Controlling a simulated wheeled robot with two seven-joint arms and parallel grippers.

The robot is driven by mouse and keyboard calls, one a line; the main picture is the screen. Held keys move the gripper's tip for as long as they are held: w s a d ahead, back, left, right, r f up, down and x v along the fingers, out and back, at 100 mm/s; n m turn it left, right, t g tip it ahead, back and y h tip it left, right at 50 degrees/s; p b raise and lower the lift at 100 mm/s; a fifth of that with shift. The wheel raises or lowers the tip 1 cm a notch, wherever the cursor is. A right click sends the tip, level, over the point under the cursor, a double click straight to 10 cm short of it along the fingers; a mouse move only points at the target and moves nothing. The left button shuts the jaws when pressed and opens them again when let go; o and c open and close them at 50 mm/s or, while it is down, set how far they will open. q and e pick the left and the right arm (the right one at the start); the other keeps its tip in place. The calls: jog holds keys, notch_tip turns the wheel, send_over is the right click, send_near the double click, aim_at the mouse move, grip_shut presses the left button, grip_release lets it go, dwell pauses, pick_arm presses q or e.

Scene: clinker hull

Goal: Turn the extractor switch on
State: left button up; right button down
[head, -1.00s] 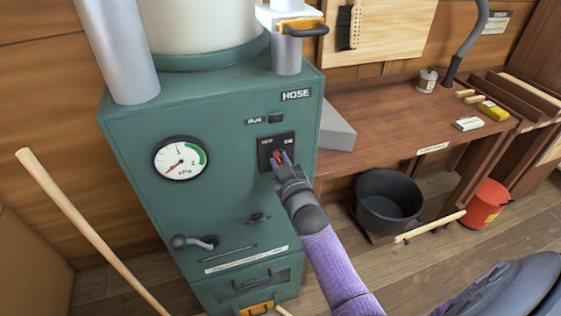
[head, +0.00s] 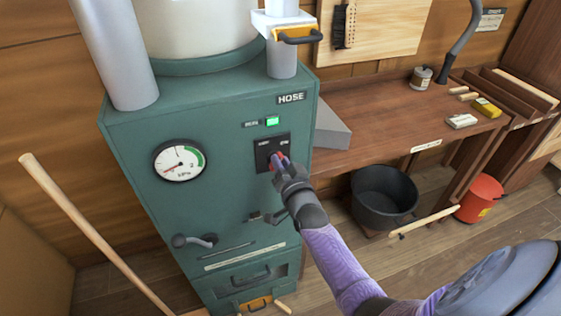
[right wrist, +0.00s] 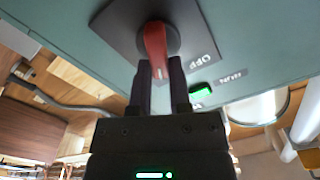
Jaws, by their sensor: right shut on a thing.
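The extractor switch is a red handle (right wrist: 155,45) on a dark plate (head: 265,147) on the front of the green extractor cabinet (head: 225,215). My right gripper (head: 277,164) is at the plate, shut on the red handle. In the right wrist view the two fingers (right wrist: 160,88) stand either side of the handle, and the word OFF shows on the plate. A small green lamp (head: 272,121) above the plate is lit; its glow also shows in the right wrist view (right wrist: 200,89). My left gripper is not in view.
A pressure gauge (head: 180,160) and a lever (head: 195,241) are on the cabinet front. A wooden bench (head: 400,120) stands to the right, with a black tub (head: 384,195) and a red bucket (head: 481,199) below. A wooden pole (head: 90,235) leans at the left.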

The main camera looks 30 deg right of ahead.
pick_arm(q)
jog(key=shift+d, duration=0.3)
pick_arm(e)
jog(key=shift+m, duration=0.6)
jog(key=shift+f, duration=0.1)
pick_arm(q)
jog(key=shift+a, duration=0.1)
pick_arm(e)
jog(key=c, duration=0.6)
grip_release()
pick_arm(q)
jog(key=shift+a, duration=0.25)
pick_arm(e)
jog(key=shift+o, duration=0.2)
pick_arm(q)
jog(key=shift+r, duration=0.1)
pick_arm(e)
jog(key=shift+s, duration=0.1)
